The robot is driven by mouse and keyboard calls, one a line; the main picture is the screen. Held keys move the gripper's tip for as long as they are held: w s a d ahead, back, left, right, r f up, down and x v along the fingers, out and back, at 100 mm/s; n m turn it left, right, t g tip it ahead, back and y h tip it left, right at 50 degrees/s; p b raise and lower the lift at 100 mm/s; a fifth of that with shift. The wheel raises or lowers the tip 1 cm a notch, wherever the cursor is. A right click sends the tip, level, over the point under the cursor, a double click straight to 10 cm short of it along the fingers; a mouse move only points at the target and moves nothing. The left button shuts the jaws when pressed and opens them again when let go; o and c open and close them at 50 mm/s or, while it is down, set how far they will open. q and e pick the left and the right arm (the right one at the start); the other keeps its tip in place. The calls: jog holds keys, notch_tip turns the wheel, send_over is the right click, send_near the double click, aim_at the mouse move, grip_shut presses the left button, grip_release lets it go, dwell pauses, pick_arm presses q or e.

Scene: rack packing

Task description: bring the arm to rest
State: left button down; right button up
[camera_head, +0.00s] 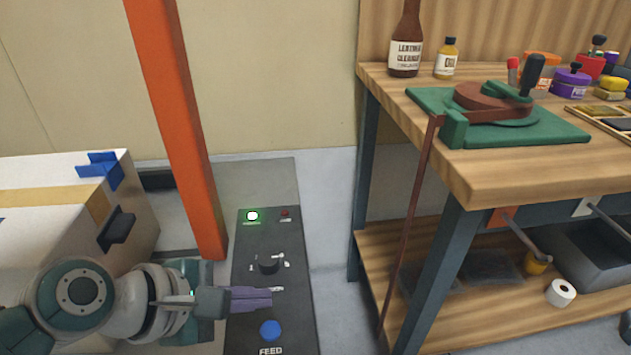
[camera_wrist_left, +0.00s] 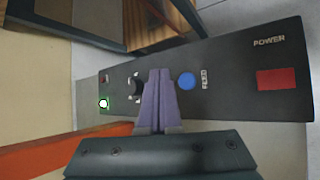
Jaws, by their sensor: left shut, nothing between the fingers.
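My left gripper (camera_head: 268,297) comes in from the left in the head view, over the black control panel (camera_head: 298,340). Its purple fingers are shut with nothing between them. In the left wrist view the shut fingers (camera_wrist_left: 158,80) point over the panel (camera_wrist_left: 235,100), between a black knob and the blue FEED button (camera_wrist_left: 187,81). In the head view the blue button (camera_head: 270,329) is just below the fingertips. A green light (camera_head: 252,216) is lit at the panel's far end. I cannot tell how high the fingers are above the panel. My right gripper is in neither view.
An orange post (camera_head: 180,130) rises behind my left arm. A white box with tape (camera_head: 60,215) stands at the left. A wooden workbench (camera_head: 505,180) with bottles and a green-based tool (camera_head: 560,130) is at the right. Grey floor (camera_head: 335,240) lies clear between panel and bench.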

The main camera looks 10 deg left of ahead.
pick_arm(q)
jog(key=s+a+r+m+g+y+p, duration=0.2)
jog(key=s+a+r+m+y+p, duration=0.1)
jog(key=s+r+m+p, duration=1)
jog(key=s+a+r+m+g+y+p, duration=0.25)
jog(key=s+r+m+p, duration=0.5)
jog(key=r, duration=0.85)
jog(key=w+p+v, duration=0.2)
jog(key=p+v, duration=1)
jog(key=w+r+p+v, duration=0.1)
jog(key=w+p+v, duration=0.2)
jog(key=p+v, duration=0.8)
jog(key=w+r+p+v, duration=0.1)
jog(key=w+p+v, duration=0.2)
jog(key=p+v, duration=0.9)
jog(key=shift+w+r+m+t+p, duration=0.35)
jog(key=shift+w+m+t+p, duration=0.1)
jog(key=shift+w+p, duration=0.1)
jog(key=shift+a, duration=0.1)
jog(key=shift+s, duration=0.1)
